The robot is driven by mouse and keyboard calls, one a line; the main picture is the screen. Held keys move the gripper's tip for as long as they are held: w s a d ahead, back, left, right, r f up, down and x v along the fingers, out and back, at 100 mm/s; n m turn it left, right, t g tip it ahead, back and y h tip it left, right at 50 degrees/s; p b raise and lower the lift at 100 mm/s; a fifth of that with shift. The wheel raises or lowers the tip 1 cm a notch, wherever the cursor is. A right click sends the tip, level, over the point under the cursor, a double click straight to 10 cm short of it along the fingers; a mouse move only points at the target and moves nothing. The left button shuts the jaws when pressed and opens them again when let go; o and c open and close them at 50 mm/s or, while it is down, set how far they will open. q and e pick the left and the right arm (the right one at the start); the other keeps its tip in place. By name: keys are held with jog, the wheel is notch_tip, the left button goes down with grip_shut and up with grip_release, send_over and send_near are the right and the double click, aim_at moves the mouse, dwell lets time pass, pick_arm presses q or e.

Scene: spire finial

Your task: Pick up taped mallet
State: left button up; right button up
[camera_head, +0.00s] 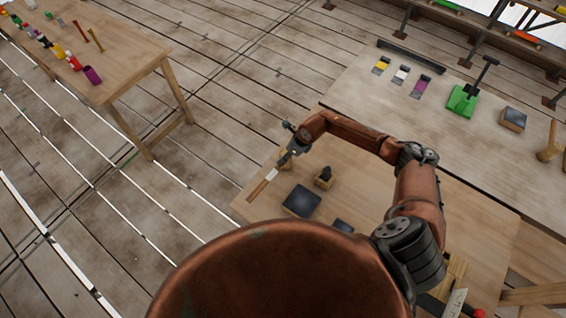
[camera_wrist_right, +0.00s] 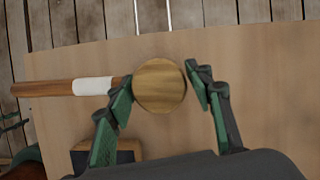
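The taped mallet lies on the near wooden table, with a brown handle (camera_head: 260,187) and a band of white tape (camera_head: 271,174). In the right wrist view its round, pale wooden head (camera_wrist_right: 160,86) is at the centre, and its tape (camera_wrist_right: 92,86) and handle (camera_wrist_right: 52,88) reach left. My right gripper (camera_wrist_right: 161,83) is open, with its green and dark fingers on either side of the head. The left finger is close to the head where the handle joins; a gap shows at the right finger. Whether either touches is unclear.
Dark-topped blocks (camera_head: 302,201) and a small dark-knobbed item (camera_head: 324,178) sit on the near table (camera_head: 248,205). A table at upper left (camera_head: 135,70) holds several coloured items.

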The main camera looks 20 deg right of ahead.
jog(key=c, duration=0.8)
jog(key=shift+w, duration=0.1)
jog(key=shift+c, duration=0.5)
jog(key=shift+r, duration=0.2)
